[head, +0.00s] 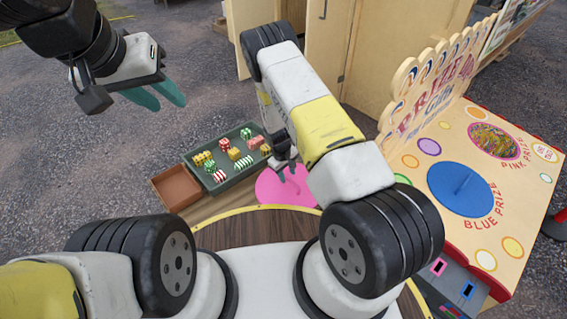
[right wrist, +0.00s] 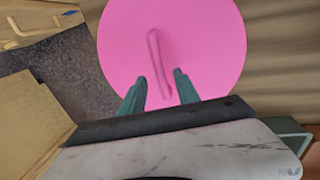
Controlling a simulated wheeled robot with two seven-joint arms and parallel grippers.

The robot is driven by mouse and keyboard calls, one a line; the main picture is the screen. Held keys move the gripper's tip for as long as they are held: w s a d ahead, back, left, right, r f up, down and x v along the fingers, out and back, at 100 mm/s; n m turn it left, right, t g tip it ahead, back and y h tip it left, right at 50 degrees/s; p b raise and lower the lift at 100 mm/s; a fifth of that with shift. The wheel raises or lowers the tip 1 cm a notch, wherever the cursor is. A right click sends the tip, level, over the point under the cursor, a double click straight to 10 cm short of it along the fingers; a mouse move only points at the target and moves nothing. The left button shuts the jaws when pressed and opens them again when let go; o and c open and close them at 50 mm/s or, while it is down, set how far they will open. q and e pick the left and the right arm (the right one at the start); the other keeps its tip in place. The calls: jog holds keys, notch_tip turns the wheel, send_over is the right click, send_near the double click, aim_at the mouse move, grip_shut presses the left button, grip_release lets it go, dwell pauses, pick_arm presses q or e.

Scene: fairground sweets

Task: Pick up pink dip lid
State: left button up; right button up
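The pink dip lid (head: 289,187) is a flat round disc lying on a wooden surface in front of me, partly hidden by my right arm in the head view. In the right wrist view the lid (right wrist: 200,40) shows a raised, narrow pink handle (right wrist: 158,62) across its middle. My right gripper (right wrist: 160,82) is open, with its teal fingertips on either side of the handle's near end. I cannot tell whether the fingers touch it. My left gripper (head: 166,92) is open and empty, raised at the upper left over the gravel.
A green tray (head: 190,167) with several striped sweets stands left of the lid, beside an empty brown box (head: 176,187). A prize board (head: 480,150) with a blue lid (head: 462,187) and a pink prize hole full of sweets (head: 494,140) stands at the right.

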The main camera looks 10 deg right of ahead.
aim_at(288, 178)
jog(key=f, duration=0.4)
jog(key=shift+w+d+f, duration=0.1)
jog(key=shift+w+d, duration=0.1)
jog(key=shift+d, duration=0.1)
grip_shut()
dwell(1.1)
